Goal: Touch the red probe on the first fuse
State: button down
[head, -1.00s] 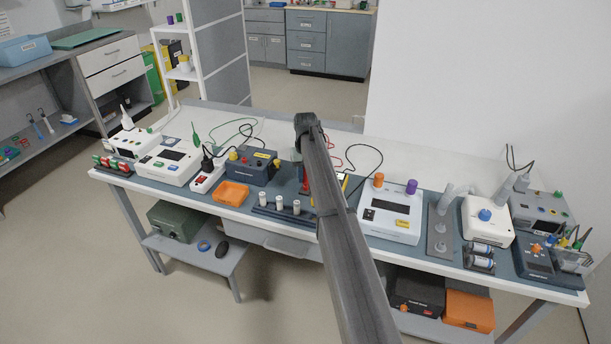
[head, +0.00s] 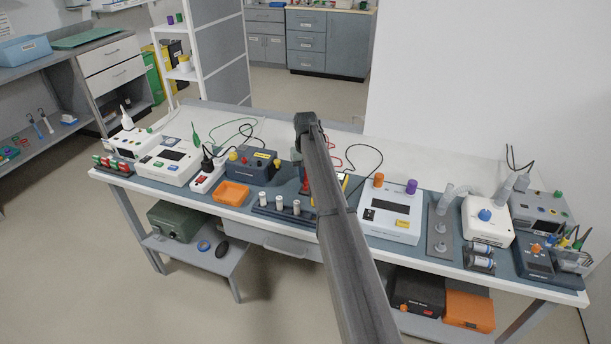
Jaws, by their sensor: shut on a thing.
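Three white cylindrical fuses stand upright in a dark holder (head: 272,214) at the front middle of the bench: the left one (head: 263,198), the middle one (head: 279,202) and the right one (head: 296,206). My gripper (head: 301,174) hangs behind my arm, mostly hidden; only a sliver shows left of the arm. It is shut on a red piece (head: 304,186), seemingly the red probe, just behind and right of the right fuse. The probe's tip is hidden, so I cannot tell whether it touches anything.
A dark meter box (head: 254,168) with yellow and red knobs stands behind the holder. A white unit (head: 391,217) with orange and purple knobs stands right of my arm.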

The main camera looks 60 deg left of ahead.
jog(key=shift+r, duration=0.15)
jog(key=shift+r, duration=2.4)
jog(key=shift+s+a, duration=0.15)
jog(key=shift+s, duration=0.25)
jog(key=s+d+r, duration=0.1)
jog(key=s+r, duration=0.2)
jog(key=s, duration=0.5)
jog(key=s+d+r, duration=0.1)
jog(key=s+r, duration=0.2)
jog(key=s, duration=0.5)
jog(key=shift+r, duration=0.3)
jog(key=shift+w+f, duration=0.1)
jog(key=shift+f, duration=0.05)
